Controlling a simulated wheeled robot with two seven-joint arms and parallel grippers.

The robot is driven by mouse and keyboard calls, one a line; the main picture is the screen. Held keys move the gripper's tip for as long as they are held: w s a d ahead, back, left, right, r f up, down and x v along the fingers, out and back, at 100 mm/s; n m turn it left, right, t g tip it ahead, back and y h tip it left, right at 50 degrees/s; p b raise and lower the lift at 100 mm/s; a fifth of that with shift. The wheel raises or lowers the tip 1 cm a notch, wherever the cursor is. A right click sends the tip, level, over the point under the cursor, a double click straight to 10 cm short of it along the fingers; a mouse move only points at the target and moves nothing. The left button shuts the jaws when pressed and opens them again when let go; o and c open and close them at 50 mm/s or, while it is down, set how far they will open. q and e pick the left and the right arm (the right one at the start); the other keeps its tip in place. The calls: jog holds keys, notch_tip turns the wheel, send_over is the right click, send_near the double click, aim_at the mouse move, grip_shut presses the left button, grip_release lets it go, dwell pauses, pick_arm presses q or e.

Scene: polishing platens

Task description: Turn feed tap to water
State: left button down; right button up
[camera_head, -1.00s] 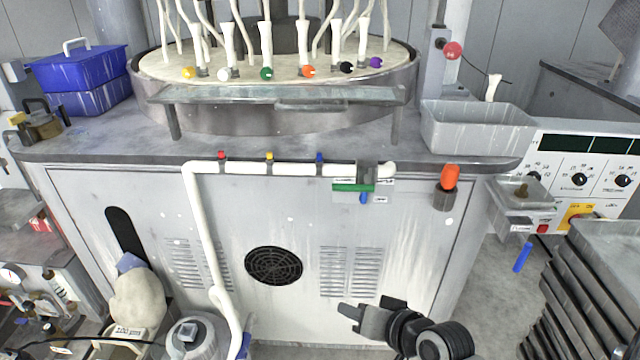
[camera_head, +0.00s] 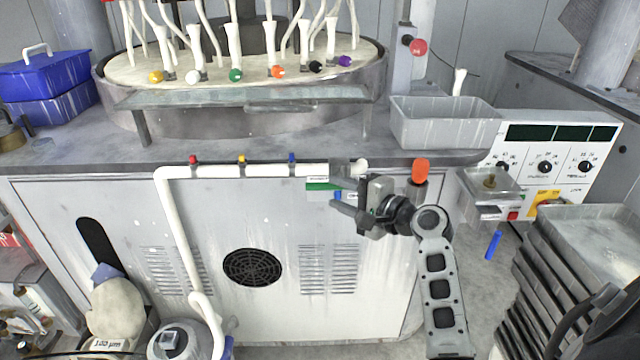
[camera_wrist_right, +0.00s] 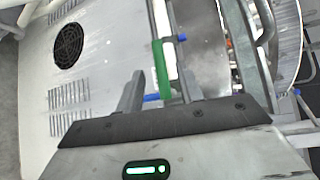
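The feed tap sits at the right end of the white pipe on the front of the machine. Its green lever (camera_head: 319,185) is partly hidden by my right gripper in the head view. In the right wrist view the green lever (camera_wrist_right: 161,68) lies between the fingers, with a blue piece (camera_wrist_right: 152,97) close to its end. My right gripper (camera_head: 350,198) is open, close in front of the tap, and its fingers (camera_wrist_right: 158,85) stand apart on both sides of the lever. I cannot tell whether they touch it. My left gripper is not in view.
The white pipe (camera_head: 220,171) carries small red, yellow and blue taps. An orange-topped item (camera_head: 420,171) stands right of the gripper. A grey bin (camera_head: 445,125) sits on the bench above. Stacked trays (camera_head: 545,265) are at the right.

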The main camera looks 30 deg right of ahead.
aim_at(325, 188)
jog(key=x, duration=0.6)
jog(key=shift+s, duration=0.1)
grip_shut()
